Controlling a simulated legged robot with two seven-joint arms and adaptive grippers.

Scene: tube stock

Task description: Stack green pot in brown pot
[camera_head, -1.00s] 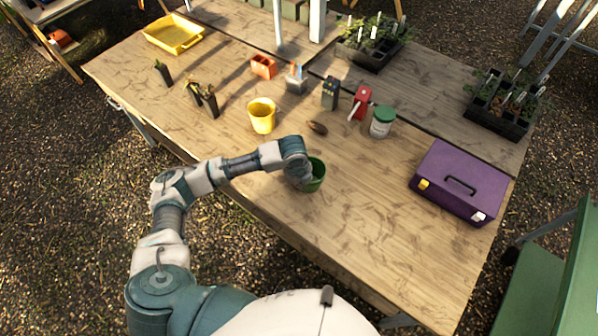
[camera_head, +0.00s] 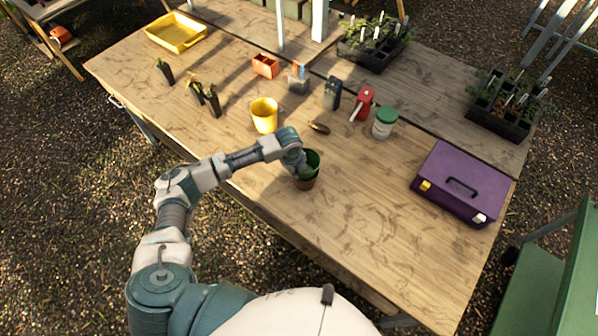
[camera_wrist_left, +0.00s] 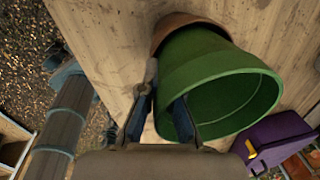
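The green pot (camera_head: 313,160) is at my left gripper, its mouth facing up, and its wall lies between the fingers. In the left wrist view the green pot (camera_wrist_left: 205,80) is large and close, with one finger outside its rim and one inside. My left gripper (camera_wrist_left: 163,100) appears shut on that wall. The brown pot (camera_head: 306,184) stands on the table just below the green pot. In the wrist view only the brown pot's rim (camera_wrist_left: 180,24) shows behind the green one; how deep the green pot sits in it is hidden. My right gripper is not in view.
A yellow pot (camera_head: 264,115) stands behind my left wrist. A trowel-like brown item (camera_head: 319,127), a green-lidded jar (camera_head: 384,123) and a red bottle (camera_head: 362,104) are farther back. A purple case (camera_head: 460,183) is at right. The front right of the table (camera_head: 390,230) is clear.

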